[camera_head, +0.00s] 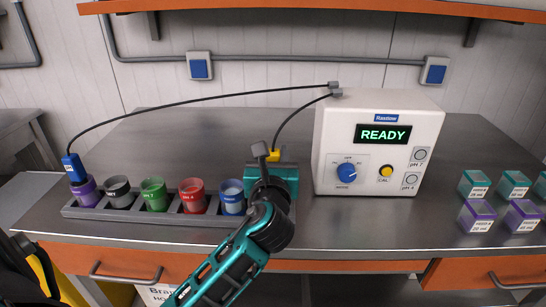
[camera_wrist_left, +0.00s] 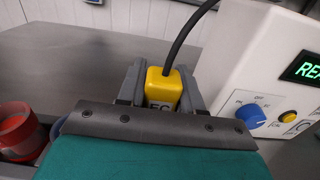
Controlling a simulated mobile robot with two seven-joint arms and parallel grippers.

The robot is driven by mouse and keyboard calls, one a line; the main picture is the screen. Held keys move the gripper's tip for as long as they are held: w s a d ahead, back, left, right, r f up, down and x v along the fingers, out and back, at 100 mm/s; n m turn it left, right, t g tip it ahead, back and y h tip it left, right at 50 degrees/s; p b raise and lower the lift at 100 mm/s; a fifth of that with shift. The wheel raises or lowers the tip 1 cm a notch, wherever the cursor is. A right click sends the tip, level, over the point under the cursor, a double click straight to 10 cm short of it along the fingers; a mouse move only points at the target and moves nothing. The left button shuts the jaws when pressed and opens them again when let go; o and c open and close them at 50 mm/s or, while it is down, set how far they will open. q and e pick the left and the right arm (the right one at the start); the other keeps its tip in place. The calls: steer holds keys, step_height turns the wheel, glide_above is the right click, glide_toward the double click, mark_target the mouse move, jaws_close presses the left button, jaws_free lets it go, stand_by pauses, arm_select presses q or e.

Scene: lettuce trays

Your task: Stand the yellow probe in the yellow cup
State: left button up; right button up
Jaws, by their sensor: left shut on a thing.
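The yellow probe (camera_head: 273,155) has a black cable running up to the meter. My left gripper (camera_head: 271,163) is shut on it, above the right end of the cup rack (camera_head: 150,216). I cannot see the yellow cup in either view; my left gripper covers the right end of the rack. My right gripper is not in view.
The rack holds purple (camera_head: 86,192), dark grey (camera_head: 118,191), green (camera_head: 154,194), red (camera_head: 192,196) and blue (camera_head: 231,197) cups. A blue probe (camera_head: 74,168) stands in the purple cup. The white meter (camera_head: 376,155) reads READY. Several small boxes (camera_head: 476,216) lie at the right.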

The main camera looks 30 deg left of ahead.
arm_select(q)
steer(key=shift+f, duration=0.5)
steer(key=shift+b, duration=0.3)
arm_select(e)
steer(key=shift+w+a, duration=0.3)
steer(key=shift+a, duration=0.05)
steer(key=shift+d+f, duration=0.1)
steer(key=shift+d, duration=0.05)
arm_select(q)
steer(key=shift+r+p, duration=0.1)
steer(key=shift+p, duration=0.3)
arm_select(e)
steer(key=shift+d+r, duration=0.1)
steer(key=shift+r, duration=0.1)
arm_select(q)
steer(key=shift+p, duration=0.35)
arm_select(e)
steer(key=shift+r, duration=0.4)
arm_select(q)
steer(key=shift+p, duration=0.3)
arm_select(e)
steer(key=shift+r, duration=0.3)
arm_select(q)
steer(key=shift+f+b, duration=0.35)
steer(key=shift+f, duration=0.3)
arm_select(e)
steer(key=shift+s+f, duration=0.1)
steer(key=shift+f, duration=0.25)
